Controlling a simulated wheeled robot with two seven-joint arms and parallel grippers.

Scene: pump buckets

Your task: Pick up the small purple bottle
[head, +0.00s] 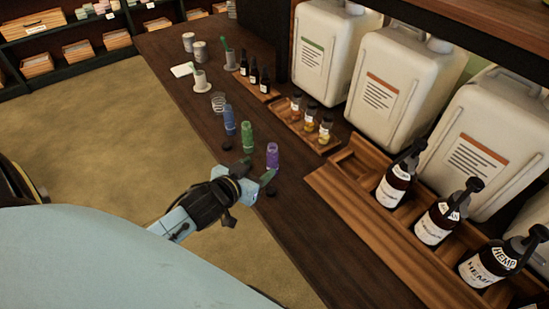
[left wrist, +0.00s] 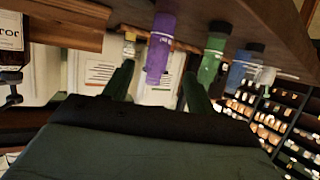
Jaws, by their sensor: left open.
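The small purple bottle (head: 272,156) stands on the dark wooden counter (head: 300,215) near its front edge. My left gripper (head: 257,170) is open, with its fingers just in front of the bottle on the counter's near side. In the left wrist view, which looks upside down, the purple bottle (left wrist: 159,48) shows between the two open fingers (left wrist: 158,70). I cannot tell whether either finger touches it. My right gripper is not in view.
A green bottle (head: 248,136) and a blue bottle (head: 229,121) stand beside the purple one. Brown pump bottles (head: 434,223) sit in a wooden tray (head: 345,198) at right. Large white canisters (head: 389,85) line the back. Small dark caps lie on the counter.

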